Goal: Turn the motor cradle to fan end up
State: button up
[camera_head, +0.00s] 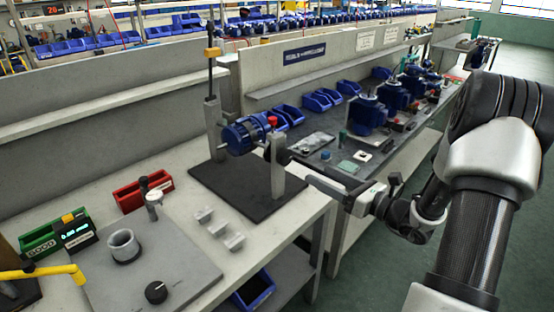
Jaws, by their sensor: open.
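The motor cradle stands on a dark base plate (222,184) on the bench, with two grey uprights. A blue motor (243,134) lies roughly level between them, with a red part at its right end. A black rod with an orange collar (212,52) rises above the left upright. A dark round part (282,156) sits at the right upright. My gripper (312,180) reaches in from the right and is open, just right of the right upright. Its fingers are small and dark here, and I cannot tell whether they touch the cradle.
Small grey blocks (219,228) lie in front of the cradle. A red bin (142,194), a green bin (54,237) and a grey fixture plate (150,275) are to the left. A second bench with blue motors (367,113) stands behind my gripper. Green floor is free at right.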

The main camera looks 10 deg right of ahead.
aim_at(279, 153)
jog(key=b+x, duration=0.1)
jog(key=x, duration=1.6)
jog(key=shift+w+a, duration=0.1)
jog(key=shift+w, duration=0.05)
jog(key=c, duration=1.5)
jog(key=shift+f+n+b, duration=0.3)
jog(key=shift+n+b, duration=0.5)
jog(key=shift+b, duration=0.4)
jog(key=shift+r+n+b, duration=0.3)
jog(key=shift+n+b, duration=0.15)
jog(key=shift+n, duration=0.25)
jog(key=o, duration=1.5)
